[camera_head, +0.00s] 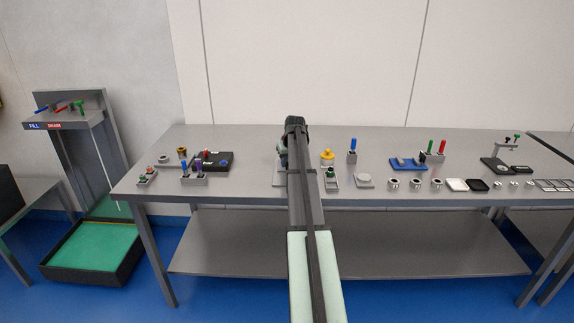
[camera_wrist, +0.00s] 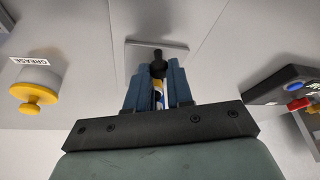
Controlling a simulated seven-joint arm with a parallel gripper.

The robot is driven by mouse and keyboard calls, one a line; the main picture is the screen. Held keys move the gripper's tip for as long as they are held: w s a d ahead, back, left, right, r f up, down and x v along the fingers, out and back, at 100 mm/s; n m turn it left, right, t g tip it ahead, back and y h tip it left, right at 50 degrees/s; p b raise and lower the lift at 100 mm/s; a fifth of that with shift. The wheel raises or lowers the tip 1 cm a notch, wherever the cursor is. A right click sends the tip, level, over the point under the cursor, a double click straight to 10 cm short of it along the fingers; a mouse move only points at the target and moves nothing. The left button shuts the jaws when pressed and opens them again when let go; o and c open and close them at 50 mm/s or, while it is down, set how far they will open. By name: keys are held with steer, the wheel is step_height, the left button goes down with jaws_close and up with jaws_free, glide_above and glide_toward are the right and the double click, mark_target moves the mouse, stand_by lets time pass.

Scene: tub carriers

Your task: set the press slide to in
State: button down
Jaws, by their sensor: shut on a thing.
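My gripper (camera_wrist: 158,78) has its two blue fingers closed around a slim upright part with a black knob (camera_wrist: 158,58). Bits of white, yellow and blue show between the fingers. A light grey plate (camera_wrist: 135,47) lies behind the knob in the wrist view. In the head view my arm covers most of this spot; only the left part of the grey plate (camera_head: 279,179) and a bit of my gripper (camera_head: 283,156) show. I cannot tell from these frames whether the held part is the press slide, or how far in it stands.
A yellow-topped grease pot (camera_head: 327,158) stands just right of my arm and shows in the wrist view (camera_wrist: 36,92). A dark box (camera_head: 213,160) with coloured knobs is to the left. Blue-handled parts and several metal cups (camera_head: 393,184) stand farther right on the grey bench (camera_head: 250,140).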

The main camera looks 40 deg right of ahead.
steer(key=shift+w+d+r, duration=0.1)
steer(key=shift+w+d, duration=0.05)
steer(key=shift+d, duration=0.1)
steer(key=c, duration=1.2)
jaws_free()
steer(key=shift+c, duration=0.2)
steer(key=shift+o, duration=1.2)
steer(key=shift+a, duration=0.1)
steer(key=v, duration=1.3)
steer(key=shift+s+r, duration=0.25)
steer(key=shift+s, duration=0.05)
steer(key=shift+w+a, duration=0.1)
